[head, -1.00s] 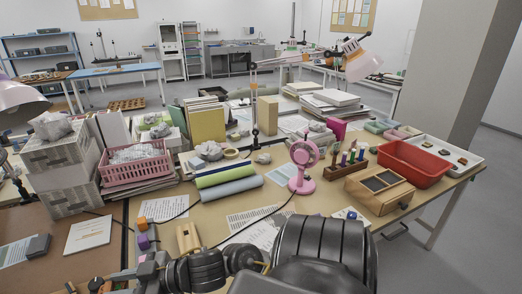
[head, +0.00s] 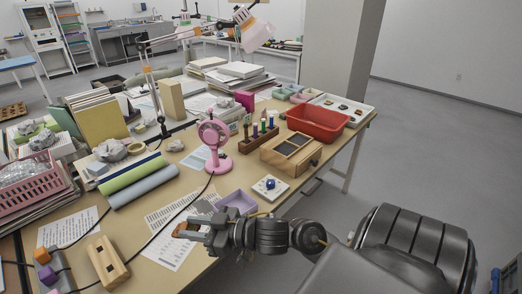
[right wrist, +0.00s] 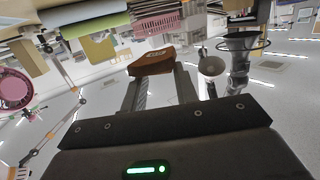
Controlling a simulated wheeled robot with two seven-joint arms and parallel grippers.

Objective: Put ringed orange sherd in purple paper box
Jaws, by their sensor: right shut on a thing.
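The orange-brown sherd (head: 184,229) is in the jaws of my right gripper (head: 195,232), above the printed sheets near the table's front edge. In the right wrist view the sherd (right wrist: 152,61) sits across the tips of my right gripper (right wrist: 158,80), with a small pale mark on its face; no clear ring shows. The purple paper box (head: 236,202) stands open on the table, just right of and beyond the gripper. My right wrist hides part of its near side. My left gripper is not in view.
A white card with a blue object (head: 270,187) lies right of the box. The pink fan (head: 214,145) stands behind it, with a wooden box (head: 291,154) and red tray (head: 318,122) further right. A wooden block (head: 107,262) and small cubes are at left. A black cable crosses the sheets.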

